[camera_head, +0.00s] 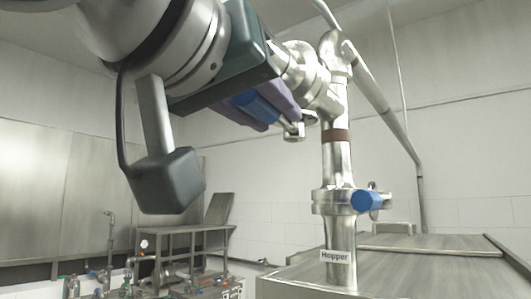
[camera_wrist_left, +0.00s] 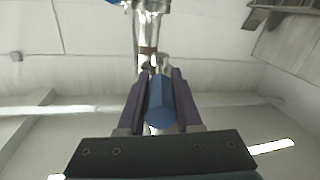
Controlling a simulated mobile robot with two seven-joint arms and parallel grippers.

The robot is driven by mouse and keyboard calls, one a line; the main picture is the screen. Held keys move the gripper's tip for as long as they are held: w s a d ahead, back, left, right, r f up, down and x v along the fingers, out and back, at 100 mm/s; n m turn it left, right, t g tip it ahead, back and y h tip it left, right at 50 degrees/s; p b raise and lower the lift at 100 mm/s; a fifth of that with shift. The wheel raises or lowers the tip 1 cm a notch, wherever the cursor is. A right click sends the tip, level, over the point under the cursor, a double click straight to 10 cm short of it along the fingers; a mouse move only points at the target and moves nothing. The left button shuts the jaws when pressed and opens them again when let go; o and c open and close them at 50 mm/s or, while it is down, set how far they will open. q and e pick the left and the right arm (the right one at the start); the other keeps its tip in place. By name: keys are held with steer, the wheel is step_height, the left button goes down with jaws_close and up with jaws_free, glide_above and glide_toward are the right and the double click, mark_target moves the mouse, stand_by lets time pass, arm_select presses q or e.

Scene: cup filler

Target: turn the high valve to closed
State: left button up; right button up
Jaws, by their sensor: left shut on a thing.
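The high valve (camera_head: 308,78) is a steel fitting on the upper part of the upright hopper pipe. Its blue handle (camera_head: 254,106) sits between the purple fingers of my left gripper (camera_head: 278,108), which is shut on it. The left wrist view shows the blue handle (camera_wrist_left: 160,103) lying lengthwise between the two fingers of the gripper (camera_wrist_left: 160,80), with the steel pipe (camera_wrist_left: 150,35) beyond. In the head view the gripper body and fingers partly hide the handle. My right gripper is not in view.
A lower valve with a blue handle (camera_head: 367,201) sits on the same pipe, above the "Hopper" label (camera_head: 337,256). A steel hopper top (camera_head: 430,268) spreads at the lower right. A metal table (camera_head: 185,235) and small piping stand at the lower left.

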arm_select(q)
jaws_close()
stand_by(0.9)
